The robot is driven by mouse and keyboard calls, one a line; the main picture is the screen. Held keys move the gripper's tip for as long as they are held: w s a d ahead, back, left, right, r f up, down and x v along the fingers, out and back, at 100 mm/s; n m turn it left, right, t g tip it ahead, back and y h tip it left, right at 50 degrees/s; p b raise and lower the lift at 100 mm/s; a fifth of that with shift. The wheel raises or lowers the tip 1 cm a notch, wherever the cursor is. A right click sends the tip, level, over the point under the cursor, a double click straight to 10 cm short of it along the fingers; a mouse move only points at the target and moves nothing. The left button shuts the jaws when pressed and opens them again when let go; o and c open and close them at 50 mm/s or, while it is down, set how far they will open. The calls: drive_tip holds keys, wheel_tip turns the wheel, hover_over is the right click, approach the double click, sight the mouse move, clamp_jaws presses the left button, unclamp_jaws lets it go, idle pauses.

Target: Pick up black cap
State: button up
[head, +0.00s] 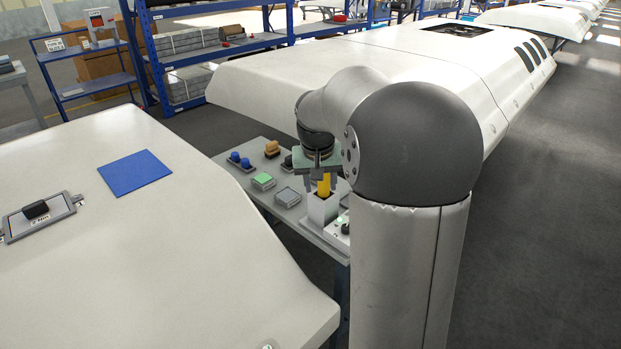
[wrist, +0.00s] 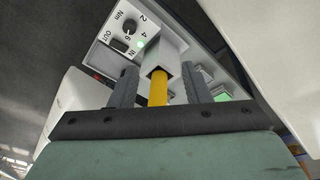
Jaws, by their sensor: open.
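A small black block-like piece (head: 36,210) lies on a grey plate (head: 20,226) on the white body panel at the left in the head view. Another dark piece (head: 287,161) sits on the grey table, left of my gripper. I cannot tell for certain which of these is the black cap. My gripper (head: 322,178) is over the table, with its jaws open. In the wrist view its two dark fingers (wrist: 157,82) stand on either side of a yellow shaft (wrist: 158,90), which rises from a pale square holder (wrist: 170,55). No black cap shows between the fingers.
The grey table (head: 240,150) also bears blue pieces (head: 240,160), brown pieces (head: 272,149), a green-topped block (head: 263,181) and a grey block (head: 287,196). A dial box (wrist: 128,30) stands beside the holder. A blue mat (head: 135,172) lies on the near white panel (head: 160,270).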

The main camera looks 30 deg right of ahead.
drive_tip(key=w+d+f+m+t+h+b, duration=0.1)
drive_tip(key=w+d+f+m+b, duration=0.2)
drive_tip(key=d, duration=0.6)
drive_tip(key=w+d+f+m+b, duration=0.1)
drive_tip(key=w+d+f, duration=0.2)
drive_tip(key=w+d, duration=0.35)
drive_tip(key=x, duration=0.3)
drive_tip(key=d+p+x, duration=0.1)
drive_tip(key=x, duration=0.3)
drive_tip(key=s+d+x, duration=0.1)
drive_tip(key=x, duration=0.2)
drive_tip(key=shift+d+f+p, duration=0.15)
drive_tip(key=shift+f+p, duration=0.05)
drive_tip(key=shift+p, duration=0.1)
drive_tip(key=shift+w+p+x, duration=0.1)
drive_tip(key=shift+p+x, duration=0.2)
drive_tip(key=shift+x, duration=1.25)
drive_tip(key=shift+w+p+x, duration=0.15)
drive_tip(key=shift+p+x, duration=0.1)
drive_tip(key=shift+x, duration=1.25)
drive_tip(key=c, duration=0.7)
